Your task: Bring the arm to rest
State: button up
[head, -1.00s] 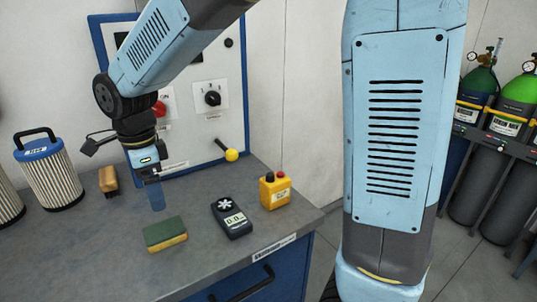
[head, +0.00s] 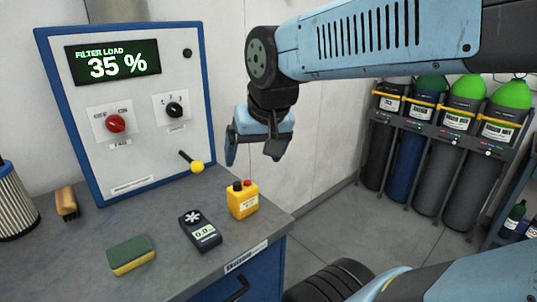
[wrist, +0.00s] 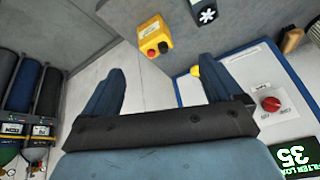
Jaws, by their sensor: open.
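My arm reaches in from the right in the head view, with my gripper (head: 256,152) hanging at its end. The gripper is in the air to the right of the control panel (head: 110,170), above and behind the bench's right end. Its two blue fingers are spread apart with nothing between them. In the wrist view my gripper (wrist: 158,85) also shows open and empty, with floor and wall behind the gap.
The bench (head: 160,210) holds a yellow button box (head: 242,205), a dark meter (head: 199,230), a green-yellow sponge (head: 131,254), a brush (head: 66,203) and a filter cartridge (head: 14,210). The panel has a yellow-knobbed lever (head: 196,167). Gas cylinders (head: 425,135) stand in a rack at right.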

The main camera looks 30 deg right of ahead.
jog(key=shift+s+d+n+t, duration=0.3)
jog(key=shift+s+d+n, duration=0.5)
jog(key=shift+s+d, duration=0.2)
dwell(0.6)
